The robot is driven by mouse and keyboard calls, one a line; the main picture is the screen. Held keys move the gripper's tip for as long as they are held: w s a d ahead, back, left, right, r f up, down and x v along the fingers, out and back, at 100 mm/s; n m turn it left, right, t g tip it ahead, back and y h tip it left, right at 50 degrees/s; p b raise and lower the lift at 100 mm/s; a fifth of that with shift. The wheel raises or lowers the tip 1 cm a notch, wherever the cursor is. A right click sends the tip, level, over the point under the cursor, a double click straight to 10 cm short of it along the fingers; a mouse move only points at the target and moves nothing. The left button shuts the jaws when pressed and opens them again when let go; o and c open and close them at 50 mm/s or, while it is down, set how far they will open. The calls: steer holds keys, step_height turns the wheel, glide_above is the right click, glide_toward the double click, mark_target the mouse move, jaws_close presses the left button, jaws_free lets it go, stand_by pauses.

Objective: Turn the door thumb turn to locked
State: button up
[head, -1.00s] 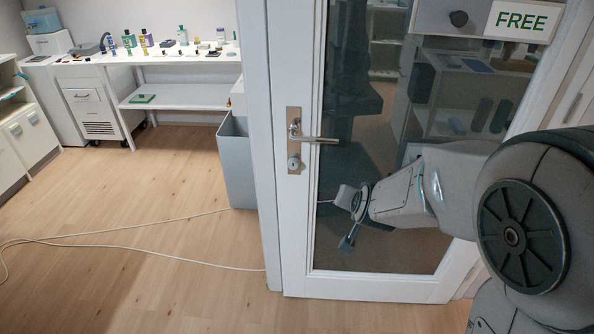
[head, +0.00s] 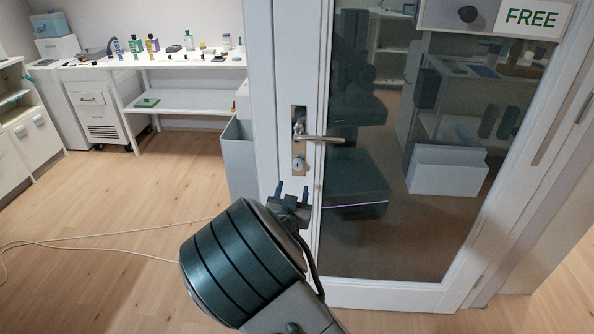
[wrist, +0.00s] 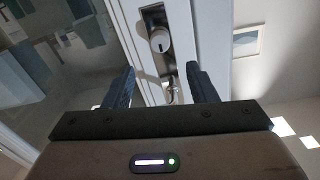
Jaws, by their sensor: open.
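The white door's metal lock plate carries a lever handle (head: 318,139) with a small round thumb turn (head: 298,163) below it. My gripper (head: 292,190) is open and empty, just below the thumb turn in the picture, with its fingers pointing up towards the plate. In the wrist view the thumb turn (wrist: 160,41) shows beyond and between the two fingertips (wrist: 161,75), apart from them. Part of the lever handle (wrist: 172,90) shows between the fingers. The thumb turn's exact angle is too small to tell.
A grey panel with a dark knob (head: 467,14) and a sign reading FREE (head: 532,17) is at the door's top. A grey bin (head: 240,155) stands left behind the door edge. A pale cable (head: 100,238) crosses the floor. A bench (head: 190,60) with bottles stands at the back left.

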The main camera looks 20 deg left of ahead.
mark_target(297, 167)
steer(key=x, duration=1)
steer(key=shift+p, duration=0.3)
steer(key=c, duration=1)
